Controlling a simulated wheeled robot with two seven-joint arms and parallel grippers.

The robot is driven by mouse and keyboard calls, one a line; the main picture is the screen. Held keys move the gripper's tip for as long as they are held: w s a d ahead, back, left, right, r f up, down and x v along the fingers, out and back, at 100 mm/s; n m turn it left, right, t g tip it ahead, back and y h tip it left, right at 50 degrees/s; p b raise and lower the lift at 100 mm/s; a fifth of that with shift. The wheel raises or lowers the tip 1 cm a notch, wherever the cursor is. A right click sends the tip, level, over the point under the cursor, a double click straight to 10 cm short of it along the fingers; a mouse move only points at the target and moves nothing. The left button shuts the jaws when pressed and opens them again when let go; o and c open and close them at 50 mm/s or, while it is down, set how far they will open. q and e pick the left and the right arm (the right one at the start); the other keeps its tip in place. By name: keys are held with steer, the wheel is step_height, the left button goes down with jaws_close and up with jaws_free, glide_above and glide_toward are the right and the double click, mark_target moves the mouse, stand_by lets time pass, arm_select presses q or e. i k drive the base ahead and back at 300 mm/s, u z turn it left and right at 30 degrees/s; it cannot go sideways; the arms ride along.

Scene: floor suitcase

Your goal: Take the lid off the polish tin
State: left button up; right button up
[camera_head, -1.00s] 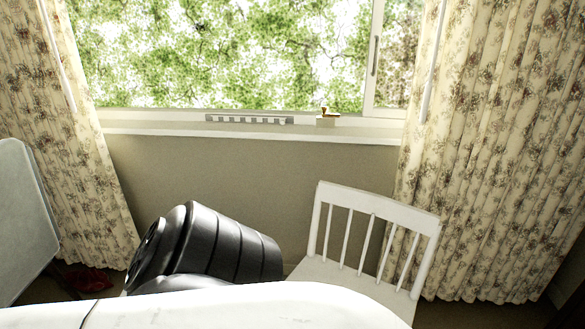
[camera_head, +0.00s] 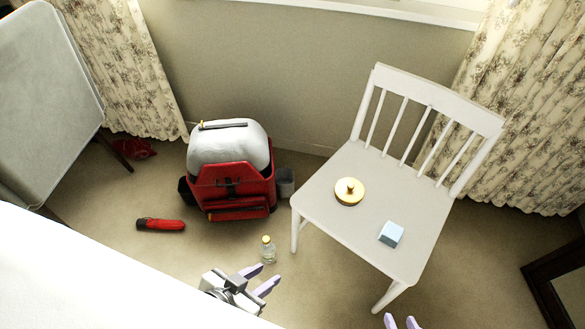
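A round gold tin (camera_head: 349,196) sits on the white chair's seat, left of its middle.
The white chair (camera_head: 325,207) also holds a pale blue box (camera_head: 391,234). A red backpack (camera_head: 236,190) with a white top stands left of it, beside a grey cup (camera_head: 285,182). A bottle (camera_head: 267,250) and red umbrella-like roll (camera_head: 161,225) are on the floor. A dark frame (camera_head: 545,285) is at right.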

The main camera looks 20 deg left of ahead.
mark_target(350, 191)
steer(key=z, duration=1.25)
steer(key=i, duration=0.75)
steer(key=u, duration=2.75)
